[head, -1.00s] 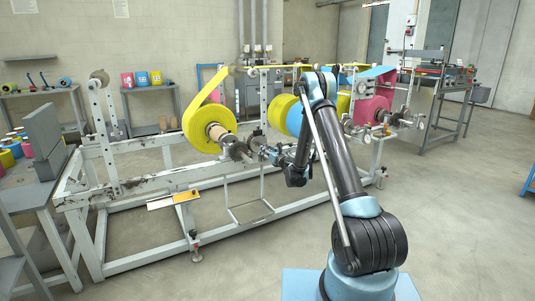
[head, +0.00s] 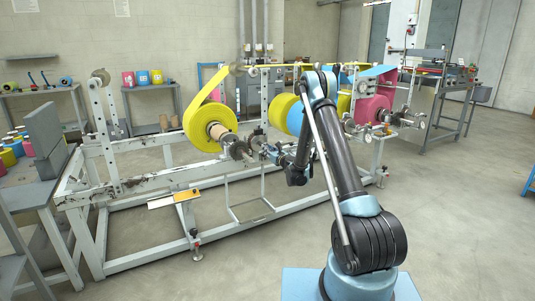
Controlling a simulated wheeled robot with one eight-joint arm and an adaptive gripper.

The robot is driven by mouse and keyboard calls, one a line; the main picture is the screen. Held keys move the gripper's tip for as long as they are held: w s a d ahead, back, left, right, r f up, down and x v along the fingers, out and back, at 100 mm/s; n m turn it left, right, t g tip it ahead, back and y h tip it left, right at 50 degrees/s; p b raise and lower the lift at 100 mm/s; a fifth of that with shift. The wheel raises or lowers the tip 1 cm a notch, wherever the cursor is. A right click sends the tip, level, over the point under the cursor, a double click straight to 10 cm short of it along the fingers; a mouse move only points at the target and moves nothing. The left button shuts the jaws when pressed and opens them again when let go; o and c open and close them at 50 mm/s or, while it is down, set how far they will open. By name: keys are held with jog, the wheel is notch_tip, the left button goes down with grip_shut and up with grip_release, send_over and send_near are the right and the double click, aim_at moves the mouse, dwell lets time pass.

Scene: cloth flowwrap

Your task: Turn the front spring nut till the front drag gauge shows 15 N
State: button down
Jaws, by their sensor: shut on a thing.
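The yellow film roll (head: 206,117) sits on a cardboard core on a shaft at the near side of the white frame. The shaft's metal end parts, with the spring nut (head: 241,151), stick out toward me. My gripper (head: 259,150) is at this shaft end, right of the roll, and is shut on the spring nut. The jaws and nut are small, and their contact is partly hidden. I cannot make out the front drag gauge or its reading.
Yellow film runs over the top rollers. A grey bench (head: 28,193) stands at left.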

jog(key=shift+d, duration=0.1)
jog(key=c, duration=1.4)
grip_release()
jog(key=v, duration=0.7)
jog(key=shift+s+d, duration=0.15)
jog(key=shift+s, duration=0.1)
